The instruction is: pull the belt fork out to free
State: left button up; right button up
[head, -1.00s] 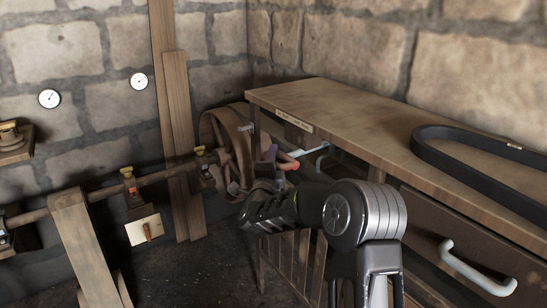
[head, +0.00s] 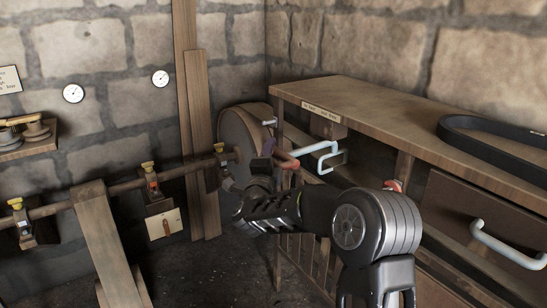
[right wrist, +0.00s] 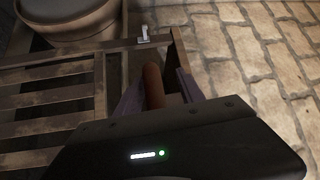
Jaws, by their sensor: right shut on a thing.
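The belt fork (head: 322,150) shows in the head view as a pale bent bar beside the bench front, seemingly joined to a reddish grip. My right gripper (head: 272,156) is shut on this reddish-brown grip. In the right wrist view, the grip (right wrist: 153,86) sits between the two purplish fingers of the right gripper (right wrist: 158,92). The large pulley wheel (head: 238,132) stands just behind the gripper, partly hidden by it. Whether the fork touches the wheel cannot be told. My left gripper is out of view.
A wooden bench (head: 390,115) with a black belt (head: 480,138) on top stands at right. Its drawer has a pale handle (head: 505,247). A shaft (head: 115,187) with oil cups runs left, over a wooden post (head: 108,245). Dark floor lies open between.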

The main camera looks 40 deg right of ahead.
jog(key=shift+o, duration=0.3)
jog(key=shift+s+a+f, duration=0.1)
jog(key=shift+f, duration=0.15)
jog(key=r+v, duration=0.1)
jog(key=v, duration=0.6)
jog(key=shift+s+a+f+b, duration=0.25)
jog(key=shift+f+b, duration=0.1)
jog(key=shift+f, duration=0.15)
jog(key=shift+w, duration=0.1)
